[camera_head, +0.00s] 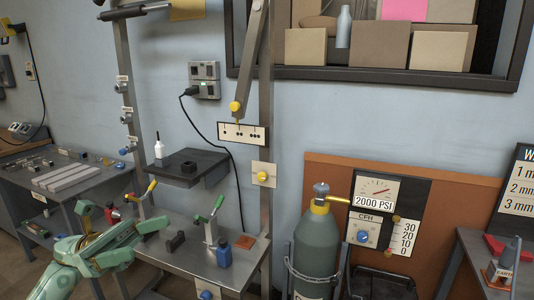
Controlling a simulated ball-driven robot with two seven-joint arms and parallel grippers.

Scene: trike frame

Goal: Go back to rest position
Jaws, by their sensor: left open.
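My left arm, pale green, comes in at the lower left. My left gripper (146,228) is at the left end of the metal bench (190,262), near a yellow-handled clamp (148,192). It is open, and I see nothing held in it. I cannot tell from this view whether it touches the bench. My right gripper is not in view. No trike frame shows in this view.
The bench holds a green-handled clamp (212,218), a blue container (223,252) and a dark block (176,241). A small shelf (190,170) carries a white bottle (158,151). A gas cylinder (316,252) stands to the right. A side table (75,181) is at left.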

